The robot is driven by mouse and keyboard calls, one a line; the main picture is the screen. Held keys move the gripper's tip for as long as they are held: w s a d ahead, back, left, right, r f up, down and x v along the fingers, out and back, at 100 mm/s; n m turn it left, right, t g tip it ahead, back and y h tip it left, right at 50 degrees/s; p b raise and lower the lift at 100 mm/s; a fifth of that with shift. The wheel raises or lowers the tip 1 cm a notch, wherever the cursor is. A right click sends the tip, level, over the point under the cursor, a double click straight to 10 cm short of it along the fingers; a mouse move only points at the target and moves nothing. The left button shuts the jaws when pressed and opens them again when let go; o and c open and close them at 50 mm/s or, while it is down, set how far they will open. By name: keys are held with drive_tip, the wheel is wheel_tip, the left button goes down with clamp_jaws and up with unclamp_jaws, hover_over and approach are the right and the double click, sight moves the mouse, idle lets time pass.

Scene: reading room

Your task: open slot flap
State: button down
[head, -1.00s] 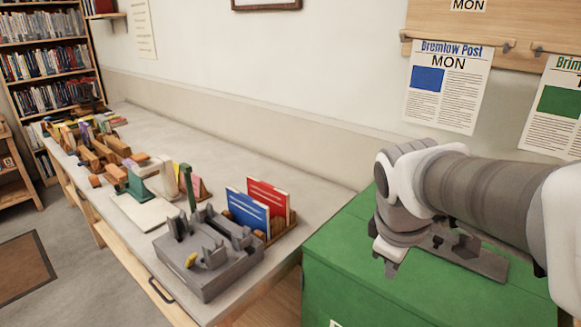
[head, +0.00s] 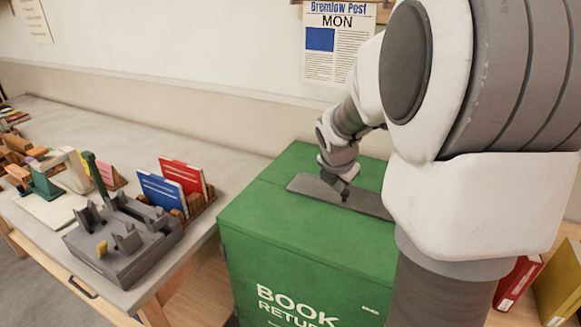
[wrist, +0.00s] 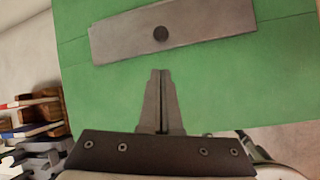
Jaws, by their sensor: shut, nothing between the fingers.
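The slot flap (head: 358,199) is a grey plate on top of the green book return box (head: 262,210). In the wrist view the flap (wrist: 200,32) lies across the upper part of the box top, with a dark round knob (wrist: 160,34) at its middle. It looks closed. My gripper (head: 345,196) is over the flap in the head view, pointing down. In the wrist view my gripper (wrist: 161,74) is shut and empty, its tips a little below the flap's near edge in the picture. I cannot tell whether it touches anything. My arm hides the box's right side.
A newspaper (head: 335,45) hangs behind the box. More books (head: 518,280) stand at the lower right.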

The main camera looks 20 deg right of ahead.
sight(339, 202)
drive_tip(key=shift+n, duration=0.3)
drive_tip(key=b+x, duration=0.2)
drive_tip(key=x, duration=0.8)
drive_tip(key=shift+w+d+b, duration=0.25)
drive_tip(key=shift+w+b, duration=0.05)
drive_tip(key=shift+b, duration=0.1)
drive_tip(key=shift+r+p, duration=0.1)
drive_tip(key=shift+p, duration=0.3)
drive_tip(key=shift+d+r+p, duration=0.1)
drive_tip(key=shift+r+p, duration=0.2)
drive_tip(key=shift+p, duration=0.55)
drive_tip(key=shift+f+p, duration=0.1)
drive_tip(key=shift+p, duration=0.2)
